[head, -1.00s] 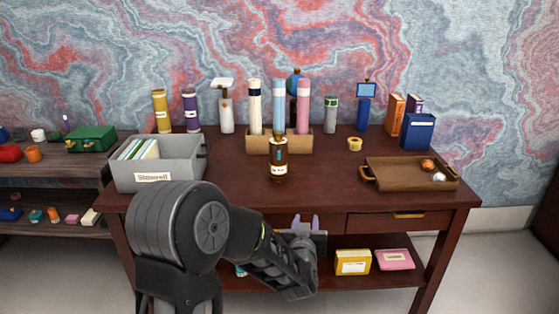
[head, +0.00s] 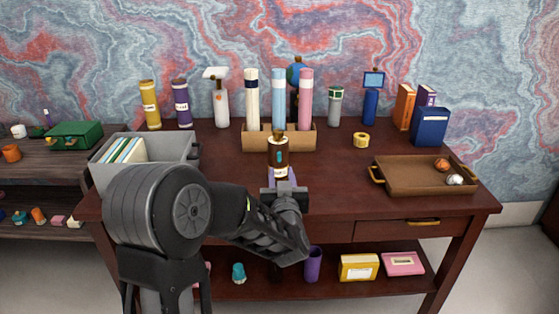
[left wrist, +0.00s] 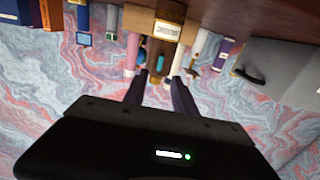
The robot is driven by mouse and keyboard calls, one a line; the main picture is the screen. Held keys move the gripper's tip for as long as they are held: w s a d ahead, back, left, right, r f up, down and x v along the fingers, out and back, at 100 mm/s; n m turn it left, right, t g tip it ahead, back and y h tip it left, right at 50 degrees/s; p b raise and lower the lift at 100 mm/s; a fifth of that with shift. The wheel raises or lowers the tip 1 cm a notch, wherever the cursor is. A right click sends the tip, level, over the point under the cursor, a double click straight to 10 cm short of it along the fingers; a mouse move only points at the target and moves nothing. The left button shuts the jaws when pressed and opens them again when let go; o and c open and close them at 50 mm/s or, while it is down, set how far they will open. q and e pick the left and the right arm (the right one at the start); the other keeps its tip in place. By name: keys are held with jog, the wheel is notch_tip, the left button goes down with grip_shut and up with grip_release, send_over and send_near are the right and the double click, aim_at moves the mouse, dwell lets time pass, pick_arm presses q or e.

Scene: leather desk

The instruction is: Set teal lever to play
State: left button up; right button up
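The teal lever (head: 279,156) is a small upright tab on the front of a dark, gold-topped cylindrical device (head: 278,143) standing mid-desk. The device has a pale label low on its front. My left gripper (head: 281,177) is just in front of the device's lower part, with purple fingers apart and nothing seen between them. In the left wrist view, which is upside down, the teal lever (left wrist: 160,63) shows between and beyond the open fingers (left wrist: 160,92). I cannot tell whether a finger touches the device. The lever's setting is too small to read. My right gripper is not in view.
A wooden holder (head: 235,138) with tall rolls stands behind the device. A grey file box (head: 185,148) is at left, partly behind my arm. A brown tray (head: 400,188) with two balls and a yellow tape roll (head: 361,140) are at right.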

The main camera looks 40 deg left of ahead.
aim_at(279, 157)
pick_arm(q)
jog(key=x, duration=0.7)
jog(key=shift+w+a, duration=0.2)
jog(key=shift+w, duration=0.05)
grip_shut()
dwell(0.4)
